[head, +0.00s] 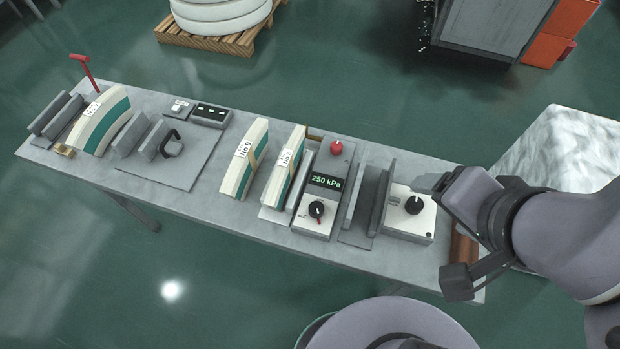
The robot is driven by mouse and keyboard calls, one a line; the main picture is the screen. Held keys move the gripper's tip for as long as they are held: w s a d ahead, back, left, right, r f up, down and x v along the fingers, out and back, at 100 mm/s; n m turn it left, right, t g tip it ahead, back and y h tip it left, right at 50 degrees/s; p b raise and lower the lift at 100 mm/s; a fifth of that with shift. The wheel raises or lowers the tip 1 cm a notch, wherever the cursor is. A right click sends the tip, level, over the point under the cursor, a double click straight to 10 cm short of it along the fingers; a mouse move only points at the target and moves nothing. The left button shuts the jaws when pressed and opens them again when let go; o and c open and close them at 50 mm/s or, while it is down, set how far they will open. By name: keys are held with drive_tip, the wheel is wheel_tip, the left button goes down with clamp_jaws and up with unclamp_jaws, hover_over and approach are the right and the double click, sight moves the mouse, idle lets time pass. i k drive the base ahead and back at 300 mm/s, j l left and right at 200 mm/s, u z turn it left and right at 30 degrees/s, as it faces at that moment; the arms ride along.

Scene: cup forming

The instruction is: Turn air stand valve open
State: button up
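A grey box with a green "250 kPa" display (327,182) stands right of the bench's middle, apparently the air stand. On its front is a black knob with a red pointer (316,210), and a red button (336,147) sits at its back. Further right, a white box (424,222) carries another black knob (414,205). I cannot tell for certain which knob is the valve. My gripper (432,184) reaches in from the right, by the upper right of the white box and apart from the display box. Its fingers are not clear, and nothing shows held in it.
Grey upright plates (381,198) stand between the two boxes. Strapped cream and green stacks (244,160) stand to the left. A brown cylinder (463,249) lies near the bench's right end. A pale wrapped block (560,150) stands behind my arm.

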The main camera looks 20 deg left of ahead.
sight(336, 146)
drive_tip(key=i+j, duration=0.1)
drive_tip(key=j, duration=1.9)
